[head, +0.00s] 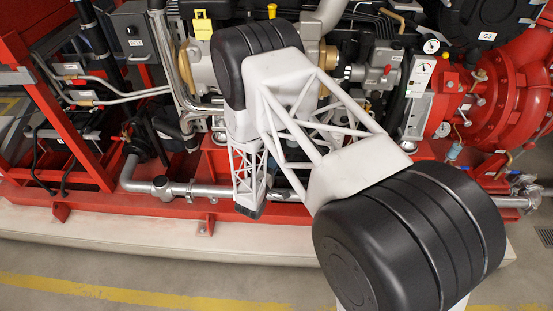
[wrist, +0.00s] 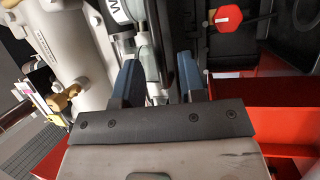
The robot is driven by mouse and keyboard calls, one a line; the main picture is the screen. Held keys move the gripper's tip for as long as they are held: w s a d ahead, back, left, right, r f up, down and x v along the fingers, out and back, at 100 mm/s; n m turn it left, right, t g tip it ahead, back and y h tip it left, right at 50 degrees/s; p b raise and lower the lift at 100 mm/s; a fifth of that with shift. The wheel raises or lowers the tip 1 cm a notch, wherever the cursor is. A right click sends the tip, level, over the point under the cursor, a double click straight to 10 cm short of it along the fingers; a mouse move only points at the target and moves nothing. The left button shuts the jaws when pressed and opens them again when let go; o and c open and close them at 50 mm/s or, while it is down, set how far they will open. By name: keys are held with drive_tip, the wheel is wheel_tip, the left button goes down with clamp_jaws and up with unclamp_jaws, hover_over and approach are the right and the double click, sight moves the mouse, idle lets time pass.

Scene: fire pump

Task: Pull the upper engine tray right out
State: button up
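I cannot make out the upper engine tray for certain in either view. In the wrist view, my gripper (wrist: 158,62) has its two blue fingers apart, with a clear gap between them and nothing held. Grey and white engine pipework (wrist: 145,45) shows beyond and between the fingertips. In the head view, my arm crosses the middle of the engine, and its slim white lattice part points down in front of the red base frame. The fingers cannot be made out there. My arm hides part of the engine's middle.
A red frame (head: 50,130) with pipes stands at the left. A silver pipe (head: 165,188) runs along the red base. A red pump housing (head: 510,85) is at the right. In the wrist view, a red-walled structure (wrist: 262,102) lies right of the fingers, below a red knob (wrist: 228,14).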

drive_tip(key=shift+x, duration=1.8)
drive_tip(key=shift+c, duration=0.3)
clamp_jaws()
